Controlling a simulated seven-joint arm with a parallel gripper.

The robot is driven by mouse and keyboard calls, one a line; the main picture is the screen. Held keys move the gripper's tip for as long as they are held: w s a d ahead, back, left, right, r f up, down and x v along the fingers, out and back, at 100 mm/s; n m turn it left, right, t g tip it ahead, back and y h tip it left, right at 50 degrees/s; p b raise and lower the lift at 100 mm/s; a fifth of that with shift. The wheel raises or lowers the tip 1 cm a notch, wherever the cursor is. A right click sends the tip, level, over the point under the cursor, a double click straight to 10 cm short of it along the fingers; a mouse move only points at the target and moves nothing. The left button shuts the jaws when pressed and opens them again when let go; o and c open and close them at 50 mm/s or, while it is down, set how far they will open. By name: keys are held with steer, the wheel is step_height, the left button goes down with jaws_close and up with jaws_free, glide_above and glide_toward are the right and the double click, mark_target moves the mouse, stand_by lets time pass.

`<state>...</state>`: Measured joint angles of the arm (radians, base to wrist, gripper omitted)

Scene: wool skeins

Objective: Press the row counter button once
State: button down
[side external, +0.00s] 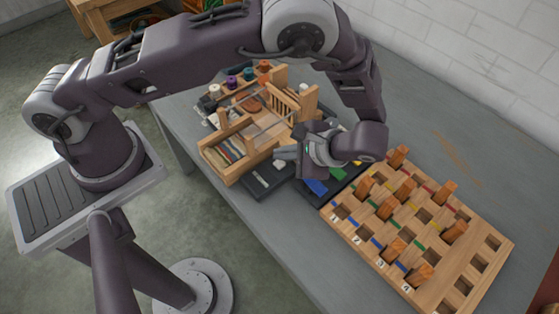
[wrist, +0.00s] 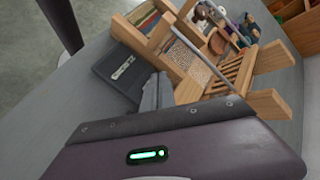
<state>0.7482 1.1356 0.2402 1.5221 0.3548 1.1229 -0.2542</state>
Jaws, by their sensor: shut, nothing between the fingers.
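A flat dark box (side external: 266,179) with a small pale strip on top lies at the table's near edge, in front of the wooden loom; it also shows in the wrist view (wrist: 112,80). It may be the row counter, but I cannot make out a button for certain. My gripper (side external: 281,154) is shut and empty, tilted sideways with its fingers toward the loom's near right corner. In the wrist view its grey fingers (wrist: 156,92) show between the dark box and the loom. Whether they touch anything is unclear.
The wooden loom (side external: 222,129) stands close to my fingers, with coloured spools (side external: 232,82) behind it. A dark tray with blue (side external: 316,187) and green pads lies under my wrist. A wooden board (side external: 345,229) with upright pegs is at right. The table's far right is clear.

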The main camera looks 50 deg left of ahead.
mark_target(283, 165)
steer(key=shift+f, duration=0.1)
stand_by(0.5)
steer(key=shift+f, duration=0.3)
steer(key=shift+f, duration=0.45)
stand_by(0.6)
steer(key=shift+r, duration=0.85)
steer(key=shift+r, duration=2.55)
